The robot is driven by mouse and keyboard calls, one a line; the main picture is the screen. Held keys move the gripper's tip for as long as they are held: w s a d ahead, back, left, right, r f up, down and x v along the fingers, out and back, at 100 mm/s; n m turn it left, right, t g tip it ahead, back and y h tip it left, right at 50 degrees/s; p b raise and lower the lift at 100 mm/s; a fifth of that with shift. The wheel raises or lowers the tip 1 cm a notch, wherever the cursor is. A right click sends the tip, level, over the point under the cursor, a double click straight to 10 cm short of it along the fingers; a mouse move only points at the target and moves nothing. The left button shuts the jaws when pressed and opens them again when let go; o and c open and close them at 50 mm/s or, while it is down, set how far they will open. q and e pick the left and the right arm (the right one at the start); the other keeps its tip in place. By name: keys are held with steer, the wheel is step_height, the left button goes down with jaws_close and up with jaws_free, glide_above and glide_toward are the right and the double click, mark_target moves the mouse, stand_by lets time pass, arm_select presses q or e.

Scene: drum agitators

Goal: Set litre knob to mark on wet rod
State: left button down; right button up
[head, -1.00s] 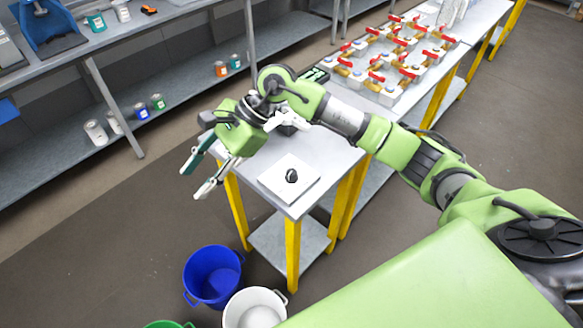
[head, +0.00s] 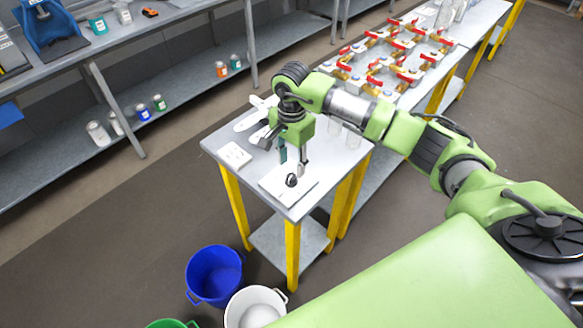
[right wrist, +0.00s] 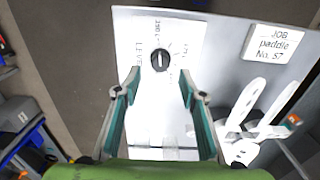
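A black round knob (head: 291,180) sits on a white plate (head: 273,186) at the near corner of the small table. The right wrist view shows the knob (right wrist: 160,60) with a pale pointer line and printed marks around it on the plate (right wrist: 150,28); the lettering is too small to read surely. My right gripper (head: 292,163) points down close over the knob. In the right wrist view its teal-lined fingers (right wrist: 159,95) are spread apart with nothing between them. I cannot identify a wet rod. My left gripper is not in view.
A card (right wrist: 272,43) reads "JOB paddle No. 57"; it also lies on the table (head: 235,155). Clear cylinders (head: 353,139) stand behind. Blue (head: 213,275) and white (head: 254,306) buckets stand on the floor. Red-handled valves (head: 375,82) fill the far bench.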

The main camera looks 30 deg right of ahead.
mark_target(291, 176)
steer(key=shift+f+p, duration=0.6)
steer(key=shift+f, duration=1.85)
jaws_close()
